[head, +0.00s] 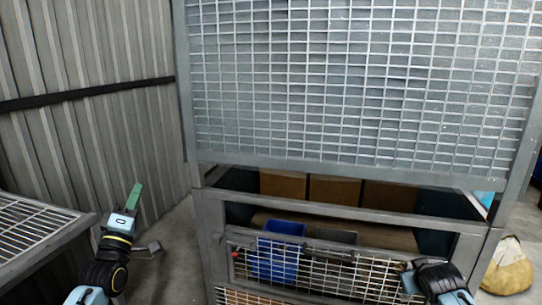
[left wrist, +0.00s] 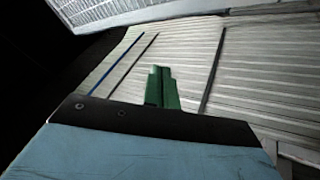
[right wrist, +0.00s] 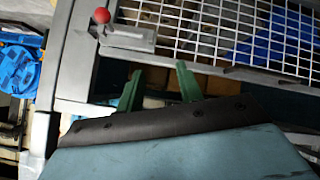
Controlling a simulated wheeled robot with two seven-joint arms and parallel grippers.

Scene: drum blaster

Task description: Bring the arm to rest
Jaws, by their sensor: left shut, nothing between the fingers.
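My left gripper (head: 134,196) points up at the left of the head view, in front of the corrugated wall. Its green fingers lie together with nothing between them; the left wrist view (left wrist: 161,86) shows them closed too. My right arm is at the bottom right of the head view, in front of the cage's lower mesh. In the right wrist view my right gripper (right wrist: 158,84) has its two green fingers apart, with no object between them. The mesh panel (right wrist: 215,35) lies beyond the fingertips. Whether they touch it I cannot tell.
A tall mesh cage (head: 350,85) fills the centre and right. Its lower bay holds brown boxes (head: 334,190) and a blue bin (head: 276,260). A grated table (head: 35,232) stands at left. A red knob (right wrist: 101,16) is near the right gripper. A yellowish sack (head: 508,268) sits at right.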

